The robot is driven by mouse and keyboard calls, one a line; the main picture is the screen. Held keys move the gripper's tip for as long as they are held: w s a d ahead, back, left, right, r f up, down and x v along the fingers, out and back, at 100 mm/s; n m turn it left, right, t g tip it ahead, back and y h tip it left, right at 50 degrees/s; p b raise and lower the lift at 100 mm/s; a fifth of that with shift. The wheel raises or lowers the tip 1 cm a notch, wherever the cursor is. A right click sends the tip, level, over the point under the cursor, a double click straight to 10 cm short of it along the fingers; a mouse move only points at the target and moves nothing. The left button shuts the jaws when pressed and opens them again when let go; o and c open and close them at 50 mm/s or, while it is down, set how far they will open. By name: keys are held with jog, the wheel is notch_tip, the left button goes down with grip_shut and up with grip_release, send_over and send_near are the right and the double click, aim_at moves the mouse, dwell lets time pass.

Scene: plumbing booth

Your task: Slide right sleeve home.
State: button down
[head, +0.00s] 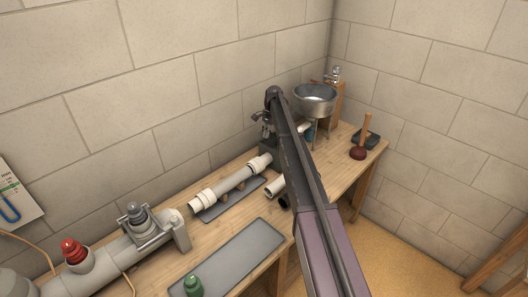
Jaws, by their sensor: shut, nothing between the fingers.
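A white pipe (232,182) lies along the workbench on low supports, near the wall. The right sleeve (259,164) is a wider white collar around the pipe near its right end. The left sleeve (205,198) is a similar collar near the left end. My gripper (264,132) is beyond the right end of the pipe, small in the picture and partly behind my arm. It is shut and empty, apart from the right sleeve. Whatever lies just right of the sleeve is partly hidden by my arm.
A grey mat (232,262) lies in front, with a green knob (194,285) on it. A grey valve assembly (138,245) with a red knob (73,250) stands at left. A metal basin (315,100) and a plunger (360,150) are at the back right. Short pipe pieces (275,186) lie beside my arm.

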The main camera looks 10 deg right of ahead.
aim_at(254, 161)
jog(key=shift+f, duration=0.15)
jog(key=b+x, duration=0.9)
jog(key=shift+s+a+f+b, duration=0.1)
jog(key=shift+a+f+b, duration=0.05)
jog(key=shift+f+b, duration=0.2)
dwell(0.3)
jog(key=shift+a, duration=0.1)
dwell(0.4)
jog(key=s+a, duration=0.1)
jog(key=a, duration=0.1)
jog(key=s+a, duration=0.2)
jog(key=shift+s+a, duration=0.1)
jog(key=shift+r, duration=0.15)
jog(key=p+v, duration=0.9)
jog(key=shift+r+p, duration=0.35)
dwell(0.5)
jog(key=shift+w, duration=0.2)
jog(key=shift+s, duration=0.1)
